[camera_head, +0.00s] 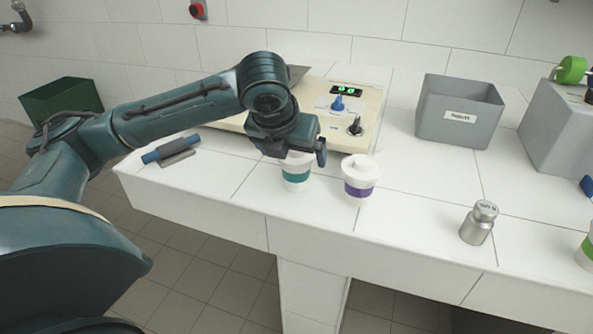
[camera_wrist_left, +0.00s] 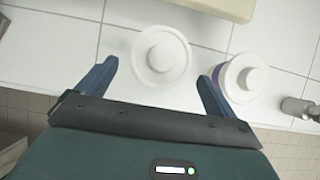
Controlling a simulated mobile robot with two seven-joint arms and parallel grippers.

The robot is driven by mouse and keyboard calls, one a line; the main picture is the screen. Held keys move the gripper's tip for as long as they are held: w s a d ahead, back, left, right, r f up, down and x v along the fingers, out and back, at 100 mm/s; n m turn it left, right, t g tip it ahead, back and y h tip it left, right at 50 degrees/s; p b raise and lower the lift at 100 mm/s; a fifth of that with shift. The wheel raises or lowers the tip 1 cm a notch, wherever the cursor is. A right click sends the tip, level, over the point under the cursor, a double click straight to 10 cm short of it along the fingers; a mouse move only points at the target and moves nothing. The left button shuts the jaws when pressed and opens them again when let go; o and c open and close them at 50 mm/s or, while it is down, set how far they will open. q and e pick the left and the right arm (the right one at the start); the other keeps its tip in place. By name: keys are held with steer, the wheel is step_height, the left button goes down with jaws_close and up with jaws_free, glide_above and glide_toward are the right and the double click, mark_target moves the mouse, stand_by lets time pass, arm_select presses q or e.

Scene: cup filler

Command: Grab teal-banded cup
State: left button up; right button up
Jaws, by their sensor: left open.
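The teal-banded cup (camera_head: 295,174) is white with a white lid and stands upright near the front edge of the white tiled counter. My left gripper (camera_head: 295,155) is over it and hides part of its top. In the left wrist view my left gripper (camera_wrist_left: 160,85) is open, with its two blue fingers apart. The cup's round white lid (camera_wrist_left: 161,55) shows between and slightly beyond the fingertips. I see no clear contact. My right gripper is in neither view.
A purple-banded cup (camera_head: 360,181) stands close at the right; its lid (camera_wrist_left: 244,78) is near the right finger. A cream machine (camera_head: 365,105) is behind. A metal canister (camera_head: 479,224) and a grey bin (camera_head: 457,112) stand farther right. A blue-handled tool (camera_head: 172,151) lies left.

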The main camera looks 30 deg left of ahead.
arm_select(q)
steer(key=shift+b+x, duration=0.65)
steer(key=shift+x, duration=2.1)
steer(key=shift+a, duration=0.1)
steer(key=shift+c, duration=0.2)
steer(key=shift+r, duration=0.1)
steer(key=c, duration=1.1)
